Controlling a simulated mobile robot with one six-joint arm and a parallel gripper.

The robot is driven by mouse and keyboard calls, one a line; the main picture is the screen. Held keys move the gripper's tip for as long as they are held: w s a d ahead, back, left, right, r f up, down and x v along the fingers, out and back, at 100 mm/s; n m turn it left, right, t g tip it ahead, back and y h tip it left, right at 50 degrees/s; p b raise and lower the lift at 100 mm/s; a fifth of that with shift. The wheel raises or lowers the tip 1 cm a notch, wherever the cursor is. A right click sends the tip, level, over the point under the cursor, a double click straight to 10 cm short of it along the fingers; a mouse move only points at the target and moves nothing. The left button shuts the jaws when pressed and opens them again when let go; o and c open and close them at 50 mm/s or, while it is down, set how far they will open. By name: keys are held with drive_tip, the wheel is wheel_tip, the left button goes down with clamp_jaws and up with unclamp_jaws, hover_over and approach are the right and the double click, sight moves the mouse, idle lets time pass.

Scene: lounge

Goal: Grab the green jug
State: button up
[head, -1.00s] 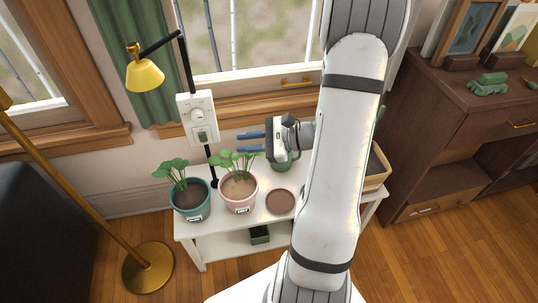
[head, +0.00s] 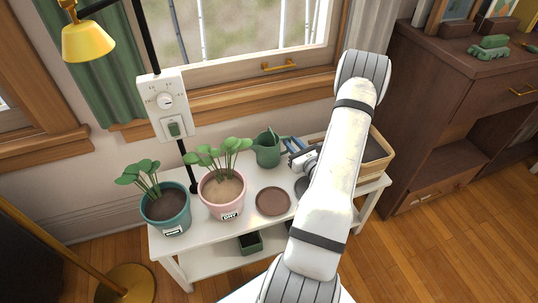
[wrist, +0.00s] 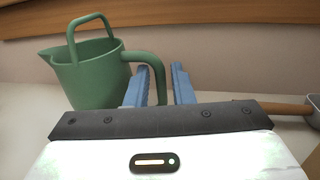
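The green jug (head: 266,151) stands upright on the white plant stand (head: 185,250), behind the brown saucer. It has a top loop and a side handle. My gripper (head: 289,142) is just right of the jug, with its blue fingers pointing towards the handle side. In the wrist view the jug (wrist: 95,78) is left of centre, its spout to the left. There my gripper (wrist: 161,76) is open, and the side handle shows in the gap between the fingers. I cannot tell whether either finger touches it.
A pink pot (head: 222,205) and a teal pot (head: 170,222) with plants stand left of the jug. The brown saucer (head: 273,201) is in front. A wooden box (head: 378,165) is at the right. The window wall is close behind.

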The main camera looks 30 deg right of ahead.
drive_tip(key=w+b, duration=0.1)
drive_tip(key=w, duration=0.3)
drive_tip(key=shift+d+f, duration=0.1)
drive_tip(key=shift+s, duration=0.1)
clamp_jaws()
